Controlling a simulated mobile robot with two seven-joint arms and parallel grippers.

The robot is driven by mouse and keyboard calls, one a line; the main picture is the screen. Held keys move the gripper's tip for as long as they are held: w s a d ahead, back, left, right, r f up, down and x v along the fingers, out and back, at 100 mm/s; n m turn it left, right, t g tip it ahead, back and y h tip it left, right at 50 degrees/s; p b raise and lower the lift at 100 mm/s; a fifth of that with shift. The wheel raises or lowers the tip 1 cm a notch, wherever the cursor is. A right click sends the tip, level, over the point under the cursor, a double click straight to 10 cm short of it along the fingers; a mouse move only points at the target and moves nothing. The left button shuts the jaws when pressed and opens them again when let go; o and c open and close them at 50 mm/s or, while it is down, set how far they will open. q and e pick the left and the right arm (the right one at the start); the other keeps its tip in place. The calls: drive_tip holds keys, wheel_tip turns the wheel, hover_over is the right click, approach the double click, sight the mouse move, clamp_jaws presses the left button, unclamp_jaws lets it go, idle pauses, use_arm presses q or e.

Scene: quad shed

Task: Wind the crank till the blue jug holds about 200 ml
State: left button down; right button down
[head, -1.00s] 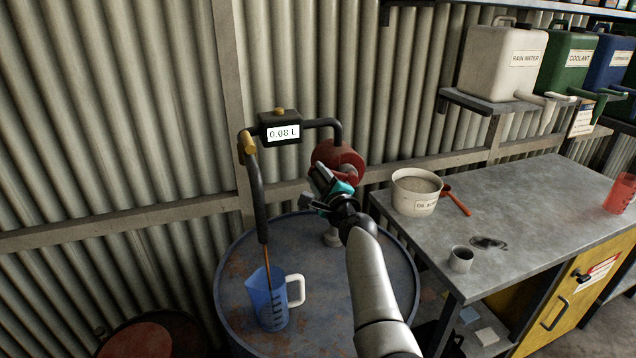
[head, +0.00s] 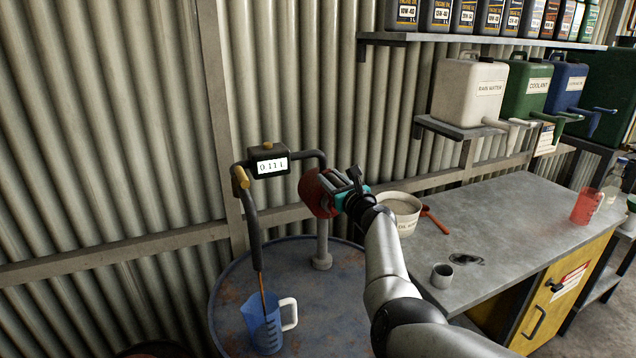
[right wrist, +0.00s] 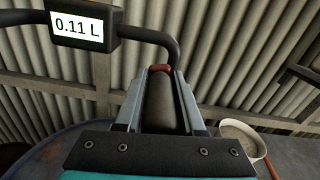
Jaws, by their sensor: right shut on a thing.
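The blue jug (head: 264,326) stands upright on the drum top (head: 228,290), its white handle to the right. A thin brown stream runs from the black hose nozzle (head: 254,232) into it; the level inside is hard to tell. The meter display (head: 271,165) is blurred in the head view; the meter in the right wrist view (right wrist: 77,24) reads 0.11 L. My right gripper (head: 338,180) is at the red pump (head: 316,196), shut on the crank handle (right wrist: 160,105), which lies between its fingers. My left gripper is not in view.
A workbench (head: 500,215) at the right holds a white bucket (head: 398,212), a red-handled tool (head: 434,220), a small grey cup (head: 442,275) and a red jug (head: 586,206). Labelled canisters (head: 470,92) sit on a shelf bracket, with a shelf of bottles above.

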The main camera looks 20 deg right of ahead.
drive_tip(key=shift+d+m, duration=0.2)
drive_tip(key=shift+m, duration=0.1)
drive_tip(key=shift+d, duration=0.65)
drive_tip(key=shift+d+r, duration=0.1)
drive_tip(key=shift+r, duration=0.05)
drive_tip(key=c, duration=0.6)
unclamp_jaws()
